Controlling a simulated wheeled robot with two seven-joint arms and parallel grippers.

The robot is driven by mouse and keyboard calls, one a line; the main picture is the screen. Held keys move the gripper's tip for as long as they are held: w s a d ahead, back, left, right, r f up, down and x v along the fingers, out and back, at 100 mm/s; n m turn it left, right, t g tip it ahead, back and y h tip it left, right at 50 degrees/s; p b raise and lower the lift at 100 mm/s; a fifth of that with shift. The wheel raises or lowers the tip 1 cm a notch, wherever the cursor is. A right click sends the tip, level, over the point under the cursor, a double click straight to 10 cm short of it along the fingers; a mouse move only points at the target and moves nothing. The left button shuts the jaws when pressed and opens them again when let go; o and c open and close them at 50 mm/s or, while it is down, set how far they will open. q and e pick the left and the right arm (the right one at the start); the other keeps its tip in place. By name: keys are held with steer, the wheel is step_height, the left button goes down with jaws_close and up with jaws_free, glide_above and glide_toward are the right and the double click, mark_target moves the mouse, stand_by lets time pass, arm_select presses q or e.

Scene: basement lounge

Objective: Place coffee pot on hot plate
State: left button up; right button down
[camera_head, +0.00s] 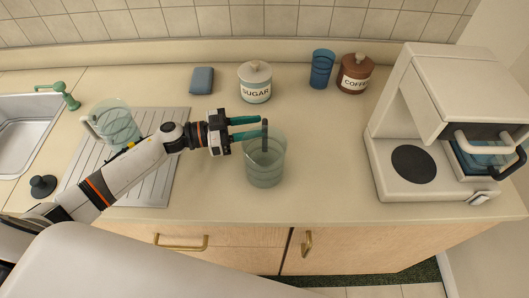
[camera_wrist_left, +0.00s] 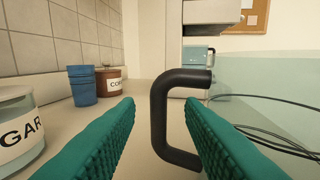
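A clear glass coffee pot (camera_head: 265,168) with a black handle stands on the counter, left of the coffee machine. My left gripper (camera_head: 262,127) is open at its handle, with the teal fingers on either side. In the left wrist view the black handle (camera_wrist_left: 160,120) shows between the two open fingers (camera_wrist_left: 160,103); I cannot tell whether either finger touches it. The hot plate (camera_head: 414,164) is a dark, bare disc on the base of the white coffee machine (camera_head: 400,110) at the right. My right gripper is not in view.
A sugar jar (camera_head: 255,82), blue cup (camera_head: 322,68), coffee jar (camera_head: 355,73) and blue-grey block (camera_head: 202,80) stand behind. A second glass jug (camera_head: 118,122) is on the drainboard (camera_head: 155,190) by the sink (camera_head: 25,125). Counter between pot and machine is clear.

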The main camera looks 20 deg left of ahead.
mark_target(265, 124)
arm_select(q)
steer(key=shift+p+x, duration=0.4)
steer(key=shift+x, duration=1.45)
steer(key=shift+a, duration=0.1)
jaws_close()
steer(key=shift+r, duration=0.1)
